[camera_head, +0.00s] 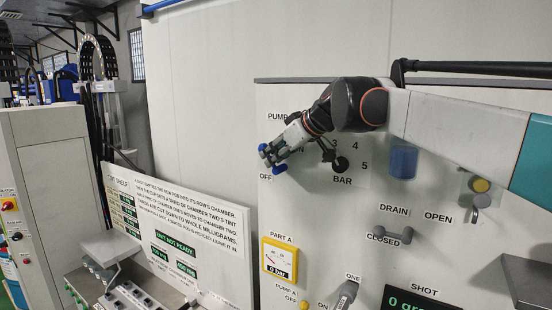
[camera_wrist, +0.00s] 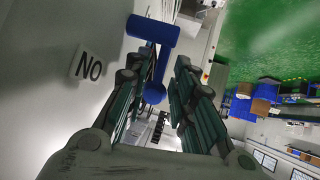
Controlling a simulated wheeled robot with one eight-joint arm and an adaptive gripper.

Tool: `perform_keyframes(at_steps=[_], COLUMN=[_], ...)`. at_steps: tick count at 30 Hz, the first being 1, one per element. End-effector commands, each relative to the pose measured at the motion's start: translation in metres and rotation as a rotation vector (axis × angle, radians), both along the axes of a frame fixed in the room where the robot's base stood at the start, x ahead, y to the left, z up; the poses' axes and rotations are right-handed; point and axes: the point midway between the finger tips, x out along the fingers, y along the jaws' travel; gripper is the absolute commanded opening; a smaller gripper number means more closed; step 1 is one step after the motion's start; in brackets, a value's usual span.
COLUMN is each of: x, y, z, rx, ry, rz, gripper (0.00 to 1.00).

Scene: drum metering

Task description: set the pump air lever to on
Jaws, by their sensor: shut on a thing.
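The blue pump air lever (camera_head: 279,168) is on the upper left of the white panel, mostly hidden by my gripper (camera_head: 272,156) in the head view. Blue parts show at the fingertips, between an OFF label (camera_head: 265,177) and a partly covered ON label (camera_head: 298,149). In the wrist view the lever (camera_wrist: 152,31) shows as a thick blue piece with a thin rod and round end between the fingers of my gripper (camera_wrist: 158,95), which is shut on it. The ON label (camera_wrist: 89,68) appears upside down beside it. The lever's exact angle is hard to tell.
A dial marked BAR (camera_head: 340,165) sits behind my wrist. A blue cylinder (camera_head: 403,162), a grey drain handle (camera_head: 392,236) and a yellow PART A gauge (camera_head: 280,259) are on the same panel. A sign board (camera_head: 190,235) stands at the lower left.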

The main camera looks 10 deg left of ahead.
Motion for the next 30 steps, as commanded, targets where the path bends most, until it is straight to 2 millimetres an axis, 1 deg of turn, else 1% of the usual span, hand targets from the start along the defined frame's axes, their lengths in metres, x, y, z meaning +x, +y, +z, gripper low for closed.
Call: perform_keyframes(at_steps=[11,12,13,23,26,30], x=[0.001,0.001,0.001,0.0,-0.004,-0.015], y=[0.001,0.001,0.001,-0.001,-0.006,-0.021], z=[0.002,0.002,0.002,0.002,0.006,0.02], rx=[0.008,0.008,0.008,0.006,0.005,0.006], ry=[-0.003,-0.003,-0.003,-0.002,-0.001,-0.001], rz=[-0.002,-0.002,-0.002,0.0,-0.002,-0.003], gripper=[0.0,0.26,0.29,0.29,0.29,0.29])
